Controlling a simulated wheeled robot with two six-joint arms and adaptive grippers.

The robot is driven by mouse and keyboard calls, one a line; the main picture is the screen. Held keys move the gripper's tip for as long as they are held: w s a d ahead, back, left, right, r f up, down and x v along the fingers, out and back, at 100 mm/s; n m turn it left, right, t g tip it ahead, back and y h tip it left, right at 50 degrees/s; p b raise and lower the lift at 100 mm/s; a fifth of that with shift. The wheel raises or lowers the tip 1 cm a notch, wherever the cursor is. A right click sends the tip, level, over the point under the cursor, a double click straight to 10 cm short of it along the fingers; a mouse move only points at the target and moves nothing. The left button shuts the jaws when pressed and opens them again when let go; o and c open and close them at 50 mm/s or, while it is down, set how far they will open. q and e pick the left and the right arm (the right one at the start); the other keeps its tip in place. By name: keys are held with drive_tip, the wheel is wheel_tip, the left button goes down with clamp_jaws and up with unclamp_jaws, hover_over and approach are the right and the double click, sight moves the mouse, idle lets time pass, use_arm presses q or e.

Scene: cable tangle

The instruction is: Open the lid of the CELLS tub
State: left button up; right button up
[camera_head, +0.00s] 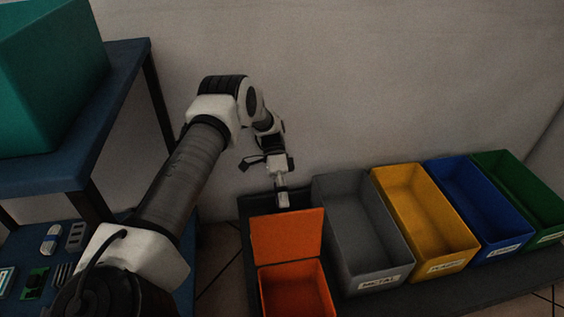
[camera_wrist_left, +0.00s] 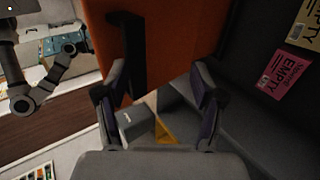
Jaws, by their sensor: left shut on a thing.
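The orange tub (camera_head: 297,291), whose label does not show, stands at the front left of the bin row. I take it for the CELLS tub. Its lid (camera_head: 287,236) stands up at the back edge, and part of the tub's inside shows. The lid fills the top of the left wrist view (camera_wrist_left: 176,45), with a dark bar-like handle (camera_wrist_left: 132,55) on it. My left gripper (camera_head: 283,201) is at the lid's upper edge, shut on the lid's handle. In the wrist view its fingers (camera_wrist_left: 157,100) stand either side; the exact contact is hard to see.
Open grey (camera_head: 362,235), yellow (camera_head: 425,220), blue (camera_head: 479,204) and green (camera_head: 520,195) bins stand right of the tub on a dark surface. A blue workbench (camera_head: 55,180) with a teal box (camera_head: 48,80) is at left. The wall is close behind.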

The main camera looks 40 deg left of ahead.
use_arm(q)
drive_tip(key=shift+o, duration=0.6)
drive_tip(key=shift+s+f, duration=0.1)
drive_tip(key=shift+f, duration=0.6)
drive_tip(key=shift+c, duration=0.2)
drive_tip(key=shift+r, duration=0.2)
drive_tip(key=shift+c, duration=0.5)
drive_tip(key=shift+r, duration=0.25)
drive_tip(key=shift+c, duration=0.3)
wheel_tip(320, 180, up, 10)
drive_tip(key=shift+f, duration=0.1)
